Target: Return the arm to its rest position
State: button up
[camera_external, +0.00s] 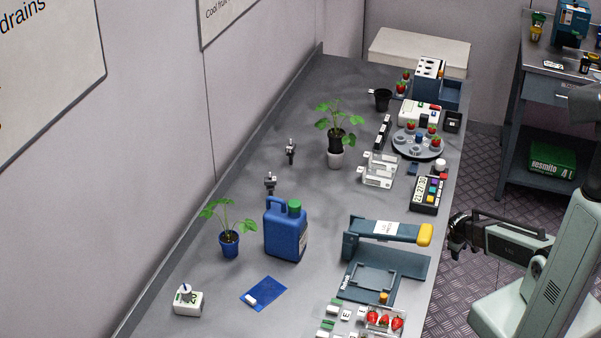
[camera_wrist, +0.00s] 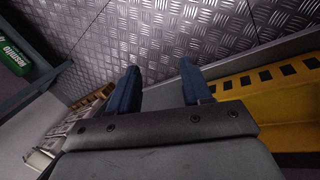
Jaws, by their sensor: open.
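My gripper (camera_external: 456,232) is at the right edge of the grey bench (camera_external: 200,290) in the external view, just right of the yellow-ended press-like device (camera_external: 390,231). In the wrist view my gripper (camera_wrist: 160,90) shows two blue fingers spread apart with nothing between them. Patterned metal floor (camera_wrist: 200,35) lies beyond the fingers. My arm folds back to the right toward its base, clear of the bench objects.
A blue jug (camera_external: 284,232), two potted plants (camera_external: 229,244), (camera_external: 336,130) and a round rack with berries (camera_external: 418,143) stand on the bench. A clear berry box (camera_external: 384,319) is at the front. A side table (camera_external: 545,85) stands back right.

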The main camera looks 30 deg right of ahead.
jog(key=s+a+f+m+g+y, duration=0.1)
jog(key=s+a, duration=0.4)
jog(key=s, duration=0.5)
jog(key=s+a+f+m+g+y, duration=0.1)
jog(key=s+a+f+g, duration=0.2)
jog(key=s, duration=0.8)
jog(key=s+a+f+m+g+y, duration=0.1)
jog(key=s+a+g, duration=0.2)
jog(key=s+a, duration=0.4)
jog(key=s, duration=0.4)
jog(key=shift+s+a+f+m+g+y, duration=0.25)
jog(key=shift+a+f+m+g+y, duration=0.05)
jog(key=shift+a+f+m+g, duration=0.1)
